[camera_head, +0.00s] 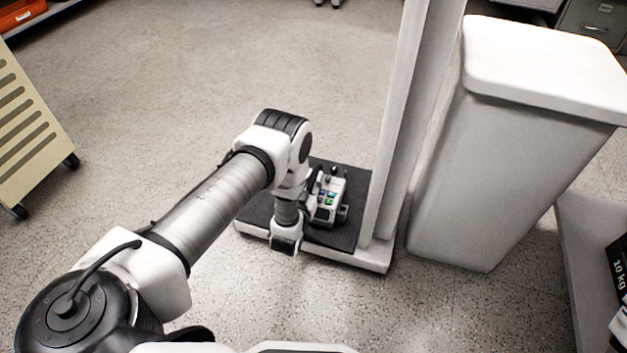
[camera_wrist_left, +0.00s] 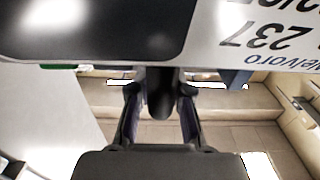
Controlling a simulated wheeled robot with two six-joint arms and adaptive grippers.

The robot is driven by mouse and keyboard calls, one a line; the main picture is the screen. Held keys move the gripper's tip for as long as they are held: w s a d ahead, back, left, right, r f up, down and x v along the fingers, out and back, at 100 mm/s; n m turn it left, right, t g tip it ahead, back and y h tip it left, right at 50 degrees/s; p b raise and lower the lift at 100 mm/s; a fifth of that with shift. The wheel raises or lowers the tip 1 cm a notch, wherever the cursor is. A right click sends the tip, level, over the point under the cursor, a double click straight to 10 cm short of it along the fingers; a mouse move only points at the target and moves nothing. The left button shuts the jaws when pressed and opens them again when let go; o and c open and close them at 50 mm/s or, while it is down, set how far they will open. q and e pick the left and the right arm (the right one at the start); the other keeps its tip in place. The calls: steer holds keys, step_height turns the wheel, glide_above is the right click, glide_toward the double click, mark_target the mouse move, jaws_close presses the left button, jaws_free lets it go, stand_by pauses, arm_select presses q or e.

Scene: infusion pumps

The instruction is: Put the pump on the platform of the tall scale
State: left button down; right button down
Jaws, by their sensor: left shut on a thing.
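The pump (camera_head: 327,208), a small white and grey unit with green and blue keys, is over the dark ribbed platform (camera_head: 347,228) of the tall scale. I cannot tell whether its base touches the mat. The white column (camera_head: 397,130) of the scale rises just right of it. My left gripper (camera_head: 318,183) is at the pump's top, partly hidden by my wrist. In the left wrist view, the fingers (camera_wrist_left: 160,112) close around a dark handle, and the pump's white face (camera_wrist_left: 255,35), with upside-down print, fills the top. My right gripper is not in view.
A tall white bin (camera_head: 490,150) with a lid stands right of the scale. A black box marked 10 kg (camera_head: 620,268) is at the lower right edge. A slatted beige cart (camera_head: 30,130) on wheels is at the left. The floor between cart and scale is clear.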

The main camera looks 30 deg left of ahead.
arm_select(q)
steer(key=c, duration=1.1)
jaws_free()
steer(key=shift+s+d+r+p, duration=0.1)
steer(key=shift+s+r+p, duration=0.05)
steer(key=shift+s+p, duration=0.2)
steer(key=s+d+f+g+h+p, duration=0.1)
steer(key=s+d+f+g+p, duration=0.2)
steer(key=s, duration=0.5)
steer(key=s+d+g+h+p, duration=0.25)
steer(key=s+g, duration=0.25)
steer(key=s, duration=0.3)
steer(key=s+d+r+g, duration=0.1)
steer(key=s+g, duration=0.2)
steer(key=s, duration=0.3)
steer(key=s+d+r+m+g, duration=0.1)
steer(key=s+d+r+g, duration=0.1)
steer(key=s, duration=0.4)
steer(key=s+d+r+m+g, duration=0.1)
steer(key=s+d+r+g, duration=0.1)
steer(key=s+g, duration=0.2)
steer(key=s+h, duration=0.1)
steer(key=s, duration=0.2)
steer(key=shift+p, duration=0.35)
steer(key=shift+r, duration=0.1)
